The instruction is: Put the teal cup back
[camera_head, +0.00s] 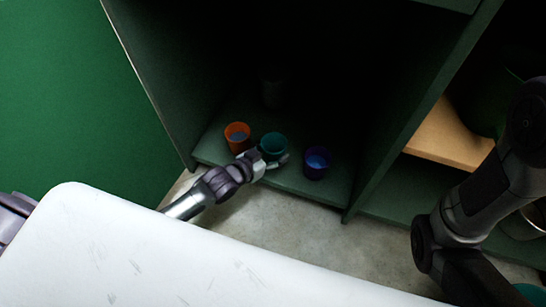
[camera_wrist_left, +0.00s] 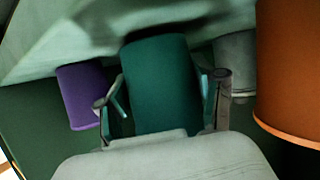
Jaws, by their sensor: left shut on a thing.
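The teal cup (camera_head: 273,144) is in the dark green cabinet's left compartment, at its shelf floor (camera_head: 312,188), between an orange cup and a purple cup. My left gripper (camera_head: 271,163) reaches in from the front and is shut on the teal cup. In the left wrist view, the teal cup (camera_wrist_left: 160,85) fills the space between the two fingers of the left gripper (camera_wrist_left: 163,98). I cannot tell whether its base touches the shelf. My right arm shows at the right of the head view, but its gripper is out of view.
The orange cup (camera_head: 237,138) stands close on the left, and the purple cup (camera_head: 316,162) on the right. A dim grey object (camera_head: 272,92) stands farther back. Cabinet side walls bound the compartment. A white surface (camera_head: 150,255) lies in front.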

